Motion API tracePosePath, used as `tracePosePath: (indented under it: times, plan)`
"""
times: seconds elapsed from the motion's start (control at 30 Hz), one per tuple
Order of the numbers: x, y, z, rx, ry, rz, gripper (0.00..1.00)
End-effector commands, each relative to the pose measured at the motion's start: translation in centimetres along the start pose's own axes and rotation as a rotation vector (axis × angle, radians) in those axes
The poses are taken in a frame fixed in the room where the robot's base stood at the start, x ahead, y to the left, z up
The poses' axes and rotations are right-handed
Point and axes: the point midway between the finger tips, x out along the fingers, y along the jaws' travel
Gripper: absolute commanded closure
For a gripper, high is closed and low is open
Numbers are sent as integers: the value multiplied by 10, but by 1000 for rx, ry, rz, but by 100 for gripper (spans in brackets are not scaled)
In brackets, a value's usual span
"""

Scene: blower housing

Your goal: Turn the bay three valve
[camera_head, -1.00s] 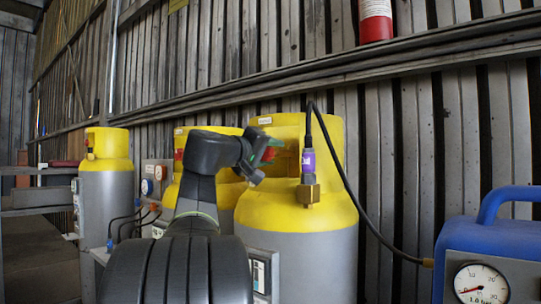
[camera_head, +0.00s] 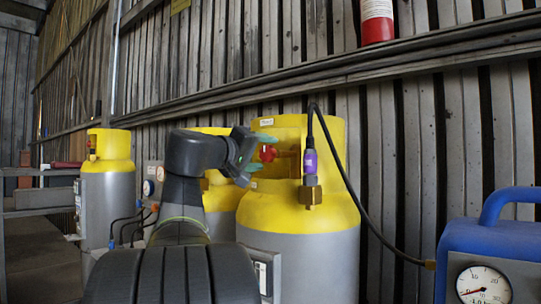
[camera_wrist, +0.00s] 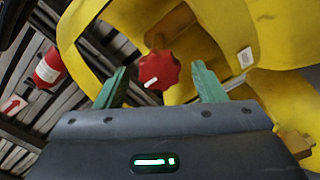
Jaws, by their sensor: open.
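A red lobed valve knob (camera_head: 268,153) sits inside the yellow collar of the nearest grey-and-yellow cylinder (camera_head: 298,205). My gripper (camera_head: 262,152) is at the left opening of that collar, its green fingers spread above and below the knob. In the wrist view my gripper (camera_wrist: 160,80) is open, and the red knob (camera_wrist: 158,70) shows between and just ahead of the two fingertips, with a white mark on its edge. I see no clear contact. No bay number is readable.
A purple-sleeved hose fitting (camera_head: 310,165) with a brass nut and black hose stands on the collar's right side. Two more yellow-topped cylinders stand left, one at the far left (camera_head: 107,180). A blue gauge unit (camera_head: 490,235) is at right. A red extinguisher (camera_head: 376,22) hangs above.

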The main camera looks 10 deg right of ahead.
Motion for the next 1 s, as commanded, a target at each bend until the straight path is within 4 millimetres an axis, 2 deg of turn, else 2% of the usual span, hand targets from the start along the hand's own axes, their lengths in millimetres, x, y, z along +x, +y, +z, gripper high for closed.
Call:
tracePosePath:
  times: [0.03, 0.2, 0.4, 0.63, 1.0]
  plan:
    - [-14, 0, -1, 0, 5, -2, 37]
    - [-50, 0, -1, 0, 5, -3, 37]
    - [-79, 0, 0, -1, 1, -2, 37]
    - [-93, -1, 0, -1, 0, -1, 37]
    - [-94, -1, 0, -1, -1, 0, 37]
